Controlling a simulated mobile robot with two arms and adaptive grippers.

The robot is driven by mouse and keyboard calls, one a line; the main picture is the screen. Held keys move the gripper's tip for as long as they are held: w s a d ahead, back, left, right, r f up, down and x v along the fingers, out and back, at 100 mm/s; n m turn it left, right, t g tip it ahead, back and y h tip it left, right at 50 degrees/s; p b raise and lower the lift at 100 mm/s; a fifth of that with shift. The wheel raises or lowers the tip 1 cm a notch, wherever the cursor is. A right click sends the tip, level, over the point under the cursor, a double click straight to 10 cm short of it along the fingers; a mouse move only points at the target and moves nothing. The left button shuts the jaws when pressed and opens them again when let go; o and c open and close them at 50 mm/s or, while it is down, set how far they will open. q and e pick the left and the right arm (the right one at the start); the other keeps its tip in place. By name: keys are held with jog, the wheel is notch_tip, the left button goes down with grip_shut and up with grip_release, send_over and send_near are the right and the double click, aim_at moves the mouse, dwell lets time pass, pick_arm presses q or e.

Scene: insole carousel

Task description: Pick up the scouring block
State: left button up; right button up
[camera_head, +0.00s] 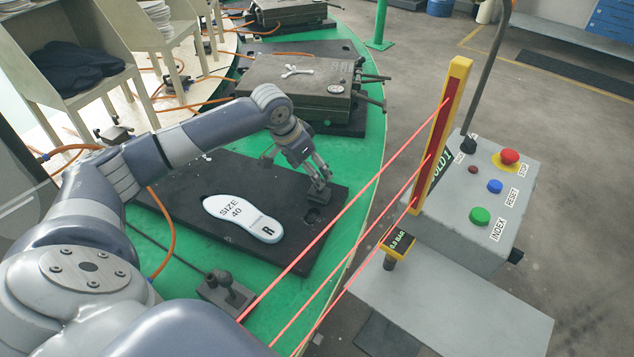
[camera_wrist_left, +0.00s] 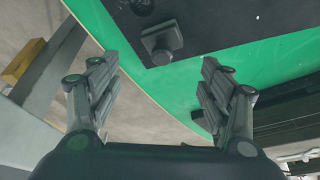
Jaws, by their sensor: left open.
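A small dark grey block (camera_head: 320,195), which looks like the scouring block, sits at the right end of the black board (camera_head: 175,213). In the left wrist view the block (camera_wrist_left: 161,43) shows as a squarish piece near the board's edge. My left gripper (camera_head: 317,176) is right by the block in the head view, with its fingers pointing down. In the wrist view my left gripper (camera_wrist_left: 160,85) is open and empty, and the block lies beyond the gap between the fingers. My right gripper is not in view.
A white insole (camera_head: 242,217) marked size 40 R lies on the board. Red light beams run from a yellow post (camera_head: 459,75) along the green table's (camera_head: 372,150) right edge. A button box (camera_head: 470,215) stands right. A dark knobbed fixture (camera_head: 226,290) sits in front.

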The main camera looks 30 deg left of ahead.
aim_at(323, 196)
pick_arm(q)
jog(key=x, duration=0.4)
jog(key=shift+s+d+f, duration=0.1)
jog(key=shift+s+d, duration=0.1)
jog(key=shift+d, duration=0.1)
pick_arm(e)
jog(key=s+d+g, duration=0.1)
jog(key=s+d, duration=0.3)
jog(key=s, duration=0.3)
pick_arm(q)
jog(key=x, duration=0.3)
jog(key=a+p+x, duration=0.1)
jog(key=shift+w+d+f, duration=0.1)
jog(key=shift+w+f, duration=0.1)
jog(key=shift+w, duration=0.1)
jog(key=shift+w+f, duration=0.15)
jog(key=shift+f, duration=0.3)
jog(key=shift+c, duration=1)
jog(key=c, duration=0.8)
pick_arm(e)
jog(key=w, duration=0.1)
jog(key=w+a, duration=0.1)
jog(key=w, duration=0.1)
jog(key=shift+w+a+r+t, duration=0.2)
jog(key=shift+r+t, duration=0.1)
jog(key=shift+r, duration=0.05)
